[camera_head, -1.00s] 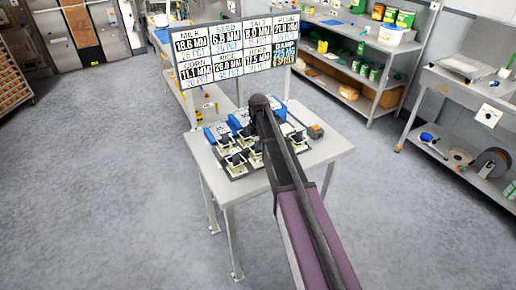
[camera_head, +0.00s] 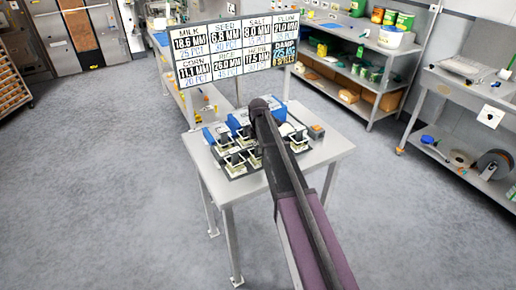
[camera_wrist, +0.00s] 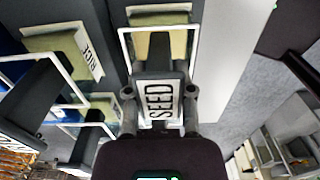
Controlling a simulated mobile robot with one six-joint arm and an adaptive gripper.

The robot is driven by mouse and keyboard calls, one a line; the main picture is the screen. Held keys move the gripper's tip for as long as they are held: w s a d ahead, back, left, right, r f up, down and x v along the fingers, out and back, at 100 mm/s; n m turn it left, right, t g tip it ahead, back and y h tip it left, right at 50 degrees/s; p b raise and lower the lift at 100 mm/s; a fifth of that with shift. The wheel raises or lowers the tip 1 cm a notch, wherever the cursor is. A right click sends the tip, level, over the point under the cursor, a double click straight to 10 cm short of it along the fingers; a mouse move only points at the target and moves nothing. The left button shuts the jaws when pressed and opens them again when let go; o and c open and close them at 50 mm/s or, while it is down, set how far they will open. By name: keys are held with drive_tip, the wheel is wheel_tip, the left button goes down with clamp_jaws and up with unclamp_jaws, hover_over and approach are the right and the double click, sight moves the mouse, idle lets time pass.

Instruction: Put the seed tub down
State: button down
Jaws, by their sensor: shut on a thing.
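In the wrist view, my gripper (camera_wrist: 160,94) has its two fingers on either side of a part labelled SEED. It is shut on the seed tub (camera_wrist: 164,103). A white frame and a yellowish surface show just beyond the label. The tub's underside is hidden, so I cannot tell whether it touches anything below. In the head view, my arm covers the gripper and the seed tub over the small table (camera_head: 228,190).
A tub labelled RICE (camera_wrist: 86,56) is close at the left in the wrist view, with white frames around it. Several small tubs (camera_head: 235,160) and blue boxes (camera_head: 240,120) crowd the table. A sign board (camera_head: 238,55) stands behind. The table's front right is bare.

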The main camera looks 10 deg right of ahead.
drive_tip(key=shift+c, duration=2.2)
unclamp_jaws()
drive_tip(key=shift+r, duration=0.15)
wheel_tip(320, 180, up, 12)
drive_tip(key=p, duration=1.2)
drive_tip(key=s+m, duration=2.1)
drive_tip(key=s, duration=0.8)
drive_tip(key=shift+m, duration=0.3)
